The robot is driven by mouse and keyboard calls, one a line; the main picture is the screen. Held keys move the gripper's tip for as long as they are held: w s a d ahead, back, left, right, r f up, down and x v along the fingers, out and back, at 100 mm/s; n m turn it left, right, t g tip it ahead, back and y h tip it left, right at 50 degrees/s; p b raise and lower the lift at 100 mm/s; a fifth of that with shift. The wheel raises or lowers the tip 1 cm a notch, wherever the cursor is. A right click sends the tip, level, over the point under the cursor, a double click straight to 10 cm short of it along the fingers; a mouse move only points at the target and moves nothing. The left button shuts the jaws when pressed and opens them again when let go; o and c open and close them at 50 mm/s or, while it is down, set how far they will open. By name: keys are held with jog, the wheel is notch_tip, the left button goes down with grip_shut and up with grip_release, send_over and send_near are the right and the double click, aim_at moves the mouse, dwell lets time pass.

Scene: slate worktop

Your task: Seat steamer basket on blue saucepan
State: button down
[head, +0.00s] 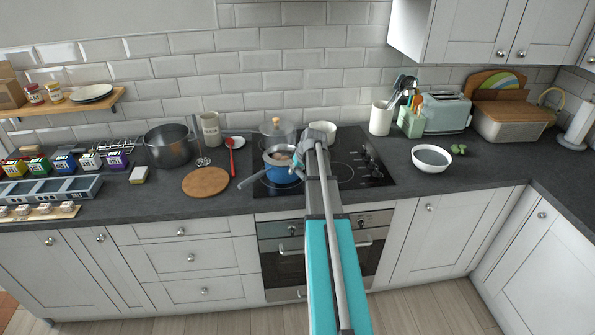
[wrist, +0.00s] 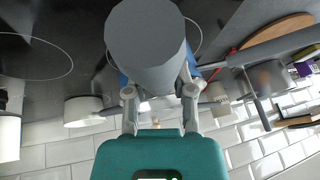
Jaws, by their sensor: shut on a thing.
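The blue saucepan (head: 284,174) stands on the hob, its dark handle pointing left and toward the front. In the wrist view a little blue of it shows behind the held thing. My gripper (head: 298,161) is over the right side of the pan. In the wrist view my gripper (wrist: 160,92) is shut on a smooth grey rounded part, which I take as the steamer basket (wrist: 145,45). In the head view a grey rim with a brownish inside shows at the pan's mouth. My gripper partly covers it, and I cannot tell whether the basket touches the pan.
A lidded grey pot (head: 277,131) stands behind the pan, and a white pot (head: 322,128) stands at the back right of the hob. A wooden board (head: 205,182) and a large steel pot (head: 170,148) are at left. The right front of the hob is clear.

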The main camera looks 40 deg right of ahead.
dwell(0.4)
jog(key=shift+c, duration=2)
grip_release()
jog(key=o, duration=0.4)
jog(key=shift+w, duration=0.1)
jog(key=shift+r+p, duration=4)
jog(key=shift+p, duration=0.05)
